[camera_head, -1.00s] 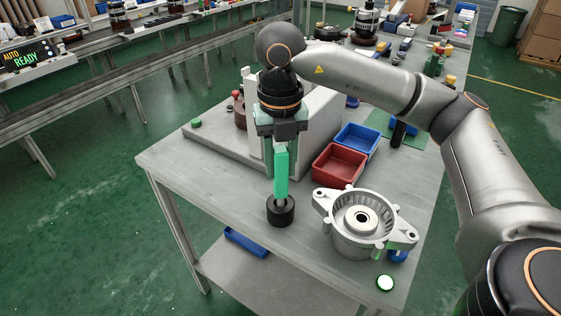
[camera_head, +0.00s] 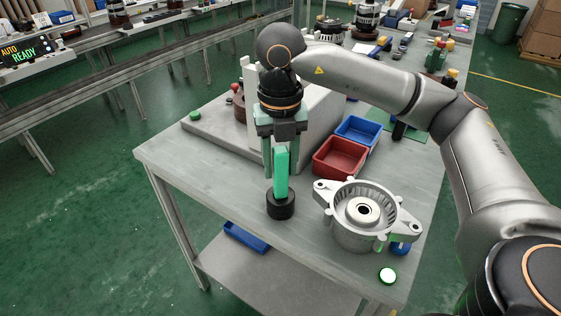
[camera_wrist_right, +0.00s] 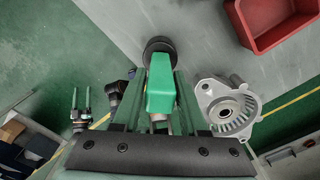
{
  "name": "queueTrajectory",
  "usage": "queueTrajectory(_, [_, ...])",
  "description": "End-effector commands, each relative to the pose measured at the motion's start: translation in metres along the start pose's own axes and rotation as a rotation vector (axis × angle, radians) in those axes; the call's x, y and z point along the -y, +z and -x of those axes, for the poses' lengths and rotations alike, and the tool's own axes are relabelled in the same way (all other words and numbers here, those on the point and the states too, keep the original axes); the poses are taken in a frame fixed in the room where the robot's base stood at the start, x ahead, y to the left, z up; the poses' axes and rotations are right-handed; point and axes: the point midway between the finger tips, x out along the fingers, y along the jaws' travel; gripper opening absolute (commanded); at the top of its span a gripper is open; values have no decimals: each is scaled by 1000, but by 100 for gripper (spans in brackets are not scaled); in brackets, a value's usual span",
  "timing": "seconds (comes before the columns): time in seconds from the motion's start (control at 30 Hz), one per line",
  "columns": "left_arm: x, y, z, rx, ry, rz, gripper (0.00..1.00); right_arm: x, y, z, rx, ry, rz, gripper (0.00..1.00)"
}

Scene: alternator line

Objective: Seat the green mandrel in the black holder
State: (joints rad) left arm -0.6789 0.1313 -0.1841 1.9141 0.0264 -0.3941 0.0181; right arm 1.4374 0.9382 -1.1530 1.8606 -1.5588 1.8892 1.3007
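The green mandrel (camera_head: 281,172) stands upright with its lower end in the mouth of the round black holder (camera_head: 280,206) on the table. How deep it sits inside is hidden. My right gripper (camera_head: 281,174) points down over it, with one finger on each side of the mandrel. The fingers look spread, with a gap to the mandrel. In the right wrist view the mandrel (camera_wrist_right: 161,85) lies between the fingers, and the holder (camera_wrist_right: 159,46) shows beyond it.
A grey alternator housing (camera_head: 365,235) stands right of the holder. A red bin (camera_head: 340,172) and a blue bin (camera_head: 359,148) are behind it. A light grey fixture (camera_head: 315,125) stands behind my gripper. The table left of the holder is clear.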

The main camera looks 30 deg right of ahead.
Motion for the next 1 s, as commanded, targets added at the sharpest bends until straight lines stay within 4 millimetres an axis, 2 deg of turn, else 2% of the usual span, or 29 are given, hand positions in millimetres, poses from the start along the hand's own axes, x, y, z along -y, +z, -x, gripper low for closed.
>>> queueTrajectory(0.03, [0, 0, 0, 0, 0, 0, 70, 0, 0, 1, 1, 0, 0, 49])
queueTrajectory(0.2, [0, 0, 0, 0, 0, 0, 70, 0, 0, 0, 0, 0, 0, 68])
queueTrajectory(0.23, [0, 0, 0, 0, 0, 0, 70, 0, 0, 0, 0, 0, 0, 70])
queueTrajectory(0.6, [-2, 2, 0, 12, 4, 1, 70, 0, 0, 0, -1, -1, 0, 70])
queueTrajectory(0.67, [-10, -9, 0, 9, 24, -4, 70, 0, 0, 0, -1, -1, 0, 70])
queueTrajectory(0.7, [-16, -19, 1, -4, 36, -7, 70, 0, 0, 6, 2, 1, 0, 70])
queueTrajectory(0.73, [-15, -20, 1, -8, 34, -6, 70, -1, 1, 14, 4, 3, 0, 70])
queueTrajectory(0.9, [-13, -16, 3, 1, 29, -6, 70, -1, 0, 57, 4, 4, 2, 70])
queueTrajectory(1.0, [-10, -22, 10, -2, 21, -5, 70, 0, 0, 81, 5, 1, 0, 70])
